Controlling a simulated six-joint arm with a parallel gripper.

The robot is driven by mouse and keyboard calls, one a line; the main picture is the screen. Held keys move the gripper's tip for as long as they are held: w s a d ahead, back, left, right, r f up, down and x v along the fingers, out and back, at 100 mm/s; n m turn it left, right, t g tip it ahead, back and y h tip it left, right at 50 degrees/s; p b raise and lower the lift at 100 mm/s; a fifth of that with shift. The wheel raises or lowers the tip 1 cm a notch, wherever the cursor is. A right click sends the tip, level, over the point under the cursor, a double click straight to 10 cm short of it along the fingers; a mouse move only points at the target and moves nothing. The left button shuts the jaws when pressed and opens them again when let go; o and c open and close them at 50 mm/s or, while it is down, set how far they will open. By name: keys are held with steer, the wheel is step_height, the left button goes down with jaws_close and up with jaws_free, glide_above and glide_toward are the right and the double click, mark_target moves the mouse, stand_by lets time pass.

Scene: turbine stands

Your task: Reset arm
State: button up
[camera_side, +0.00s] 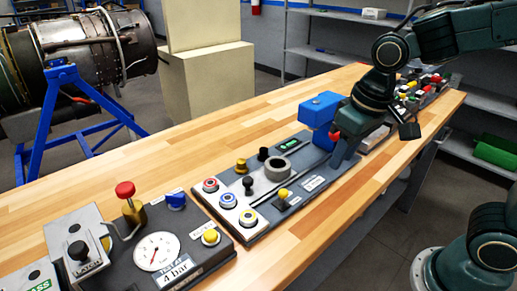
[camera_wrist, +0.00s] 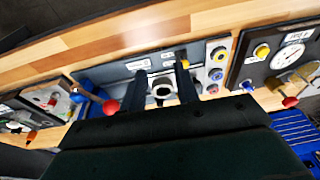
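My gripper (camera_side: 340,160) hangs low over the far half of the middle control panel (camera_side: 262,222), just right of a grey ring (camera_side: 277,168). In the wrist view, the two dark fingers of my gripper (camera_wrist: 160,70) stand apart with no object clamped between them. The grey ring (camera_wrist: 162,91) shows in the gap between them. I cannot tell whether the fingertips touch the panel. My arm bends up and back to the right in the side view.
A blue box (camera_side: 322,107) with a red-tipped lever stands close beside my gripper. A gauge panel (camera_side: 157,251) with a red knob (camera_side: 125,189) is at the near left. Several coloured buttons sit on a far panel (camera_side: 425,85). Bare wood (camera_side: 110,170) lies behind the panels.

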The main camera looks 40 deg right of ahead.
steer(key=s+d+r+t, duration=0.1)
steer(key=s+d+r, duration=0.1)
steer(key=s, duration=0.3)
steer(key=s+d+r+t, duration=0.2)
steer(key=s, duration=0.3)
steer(key=shift+d, duration=0.25)
steer(key=shift+w, duration=0.1)
jaws_close()
steer(key=w+a+f+m+g+y, duration=0.1)
steer(key=w+a+f+m+y, duration=0.1)
steer(key=w+f+m, duration=0.5)
steer(key=shift+w+a+f+m, duration=0.4)
steer(key=shift+w+m, duration=0.8)
steer(key=shift+w, duration=0.65)
